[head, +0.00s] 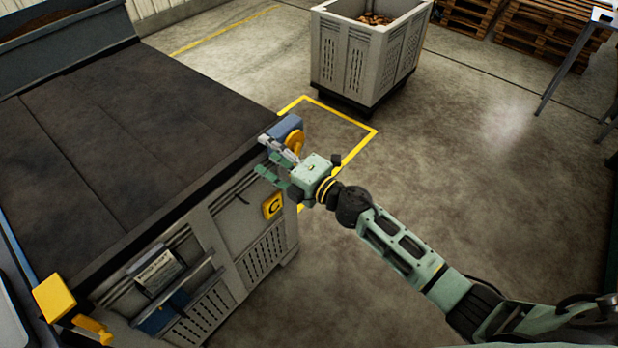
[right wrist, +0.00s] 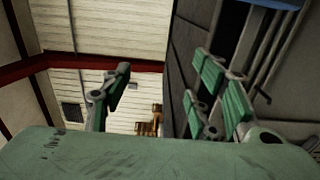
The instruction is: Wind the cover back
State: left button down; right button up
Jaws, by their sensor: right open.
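A dark cover (head: 130,120) lies flat and spread over a large grey bin (head: 225,235) at the left of the head view. At the bin's far right corner is a blue housing (head: 284,126) with a yellow round part (head: 295,141), partly hidden by my gripper. My right gripper (head: 265,158) is open beside this corner, just in front of the yellow part. I cannot tell whether they touch. My left gripper is not in view.
A yellow block and handle (head: 55,298) sit at the bin's near corner. A yellow C sign (head: 272,206) is on the bin's side. A pale crate (head: 358,55) of potatoes stands behind, with pallets (head: 550,40) at the back right. The floor between is clear.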

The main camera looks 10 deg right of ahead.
jog(key=b+v, duration=0.1)
jog(key=v, duration=2.2)
jog(key=shift+b, duration=0.3)
